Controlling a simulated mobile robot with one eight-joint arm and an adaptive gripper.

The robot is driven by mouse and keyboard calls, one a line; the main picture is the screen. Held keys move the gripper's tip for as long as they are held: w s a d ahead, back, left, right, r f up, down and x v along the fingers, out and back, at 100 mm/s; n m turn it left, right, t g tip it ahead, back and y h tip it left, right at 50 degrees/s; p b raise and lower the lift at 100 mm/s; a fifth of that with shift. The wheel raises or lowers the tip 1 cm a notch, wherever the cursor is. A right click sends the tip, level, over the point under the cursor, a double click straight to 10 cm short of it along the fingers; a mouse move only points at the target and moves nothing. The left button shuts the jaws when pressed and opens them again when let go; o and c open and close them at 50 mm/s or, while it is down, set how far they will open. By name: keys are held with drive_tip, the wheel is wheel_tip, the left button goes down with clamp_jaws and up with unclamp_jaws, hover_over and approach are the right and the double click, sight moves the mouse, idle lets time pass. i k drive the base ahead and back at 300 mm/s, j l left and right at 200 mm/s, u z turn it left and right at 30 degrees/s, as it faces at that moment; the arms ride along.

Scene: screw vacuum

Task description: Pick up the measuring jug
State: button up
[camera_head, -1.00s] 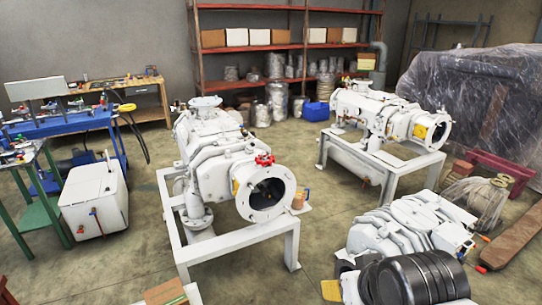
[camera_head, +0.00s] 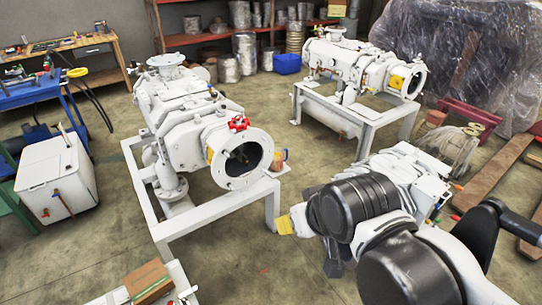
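I cannot make out a measuring jug for certain. A small orange-brown item (camera_head: 279,160) sits on a ledge beside the open flange of the middle pump; it is too small to identify. My arm (camera_head: 355,205) reaches in from the lower right, over the floor and in front of the right pump. A small yellow piece (camera_head: 285,225) shows at the left end of my arm; I cannot tell whether it is held or lies behind. The fingers of my gripper cannot be made out.
A white pump (camera_head: 195,115) on a frame stands in the middle, another (camera_head: 350,65) behind right. A white bench (camera_head: 112,299) with a brown box (camera_head: 147,279) is at the bottom left. A white tank (camera_head: 45,180) stands left. Floor between is clear.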

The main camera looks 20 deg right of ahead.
sight(277, 164)
drive_tip(key=i+l+u, duration=0.25)
drive_tip(key=l, duration=0.95)
drive_tip(key=k+l+u, duration=0.1)
drive_tip(key=l+u, duration=0.15)
drive_tip(key=l, duration=1)
drive_tip(key=i+j+z, duration=0.35)
drive_tip(key=i+j, duration=0.5)
drive_tip(key=i+j+z, duration=0.3)
drive_tip(key=i+j, duration=0.5)
drive_tip(key=j, duration=0.1)
